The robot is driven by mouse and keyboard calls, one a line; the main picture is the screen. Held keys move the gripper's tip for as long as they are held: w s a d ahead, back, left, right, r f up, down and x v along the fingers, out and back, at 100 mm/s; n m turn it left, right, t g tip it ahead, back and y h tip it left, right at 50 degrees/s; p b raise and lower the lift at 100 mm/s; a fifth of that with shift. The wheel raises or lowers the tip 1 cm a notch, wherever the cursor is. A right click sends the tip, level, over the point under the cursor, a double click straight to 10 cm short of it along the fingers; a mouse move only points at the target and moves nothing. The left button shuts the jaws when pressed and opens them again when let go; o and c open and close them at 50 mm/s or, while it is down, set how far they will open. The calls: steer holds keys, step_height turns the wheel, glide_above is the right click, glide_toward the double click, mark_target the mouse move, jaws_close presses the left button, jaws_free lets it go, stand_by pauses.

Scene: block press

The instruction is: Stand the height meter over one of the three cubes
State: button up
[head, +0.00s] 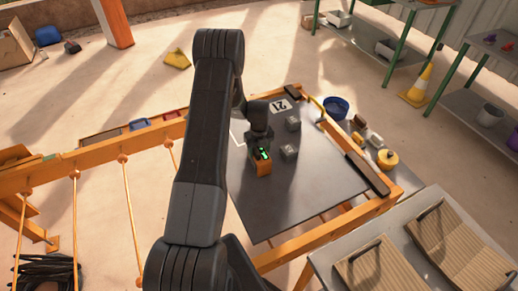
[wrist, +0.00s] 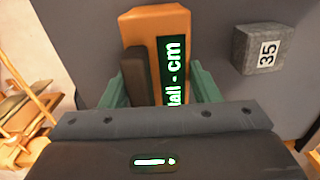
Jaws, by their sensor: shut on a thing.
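The height meter (head: 261,166) is an orange block with a dark screen and green display, over the dark table left of the cubes. In the wrist view the meter (wrist: 155,22) fills the space between the two green fingers, its screen reading "tall - cm". My gripper (wrist: 158,88) is shut on it. In the head view I cannot tell whether the meter touches the table. One grey cube (head: 289,153) is just right of the meter, and another grey cube (head: 293,124) is farther back. The wrist view shows a cube marked 35 (wrist: 262,48).
The dark tabletop (head: 320,188) is bare to the front and right. An orange frame (head: 300,245) edges the table, with a dark bar (head: 367,174) along the right. A blue bucket (head: 336,106) stands beyond.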

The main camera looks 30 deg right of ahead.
steer(key=shift+f, duration=0.15)
steer(key=o, duration=1.2)
steer(key=shift+o, duration=0.2)
steer(key=shift+w+d+r+b, duration=0.1)
steer(key=shift+r+b, duration=0.2)
steer(key=shift+r, duration=0.35)
step_height(320, 180, up, 11)
steer(key=b, duration=0.3)
